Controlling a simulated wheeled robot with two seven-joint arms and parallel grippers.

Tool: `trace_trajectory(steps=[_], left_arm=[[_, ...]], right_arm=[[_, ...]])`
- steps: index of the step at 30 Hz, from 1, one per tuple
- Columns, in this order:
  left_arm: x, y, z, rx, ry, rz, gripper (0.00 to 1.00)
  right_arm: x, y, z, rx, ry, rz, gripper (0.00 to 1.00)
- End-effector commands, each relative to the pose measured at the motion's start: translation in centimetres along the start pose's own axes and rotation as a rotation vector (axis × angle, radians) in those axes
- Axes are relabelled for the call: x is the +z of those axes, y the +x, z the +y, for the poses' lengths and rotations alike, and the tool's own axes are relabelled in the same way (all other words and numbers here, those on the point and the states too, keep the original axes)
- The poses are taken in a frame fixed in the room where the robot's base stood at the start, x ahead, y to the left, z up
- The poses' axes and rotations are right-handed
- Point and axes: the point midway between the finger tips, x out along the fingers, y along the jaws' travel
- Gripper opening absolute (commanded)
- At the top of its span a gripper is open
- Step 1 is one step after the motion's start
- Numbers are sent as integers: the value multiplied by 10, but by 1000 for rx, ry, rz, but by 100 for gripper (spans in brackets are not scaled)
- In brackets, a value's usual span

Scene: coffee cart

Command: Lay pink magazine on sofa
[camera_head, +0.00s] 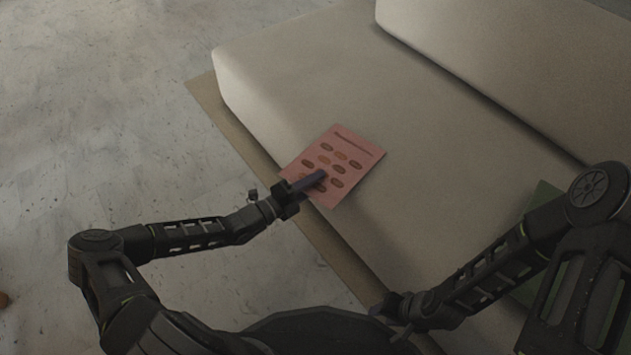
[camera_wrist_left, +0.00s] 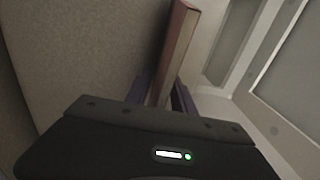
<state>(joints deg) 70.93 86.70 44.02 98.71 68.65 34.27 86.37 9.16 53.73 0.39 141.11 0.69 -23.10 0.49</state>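The pink magazine (camera_head: 343,157) has rows of dark oval pictures on its cover. In the head view it is over the near left edge of the beige sofa seat (camera_head: 300,75). My left gripper (camera_head: 312,181) is at its near edge, with one finger across the cover. In the left wrist view the magazine (camera_wrist_left: 178,42) shows edge-on between the two fingers of my left gripper (camera_wrist_left: 165,92), which are shut on it. I cannot tell whether the magazine touches the seat. My right gripper (camera_head: 392,308) is low by the sofa's front; its fingers are not clear.
The sofa backrest (camera_head: 520,60) rises at the upper right. A green item (camera_head: 543,192) is on the sofa at the right, partly behind my right arm. A tan strip (camera_head: 235,135) borders the sofa. Grey floor (camera_head: 110,110) is open at left. The seat beyond the magazine is clear.

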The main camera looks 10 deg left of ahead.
Motion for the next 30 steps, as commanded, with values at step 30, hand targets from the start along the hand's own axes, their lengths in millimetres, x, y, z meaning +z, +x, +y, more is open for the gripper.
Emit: trace_trajectory(steps=[30], left_arm=[[0, -121, -3, 0, 0, -1, 30]], right_arm=[[3, -36, -11, 0, -2, -18, 36]])
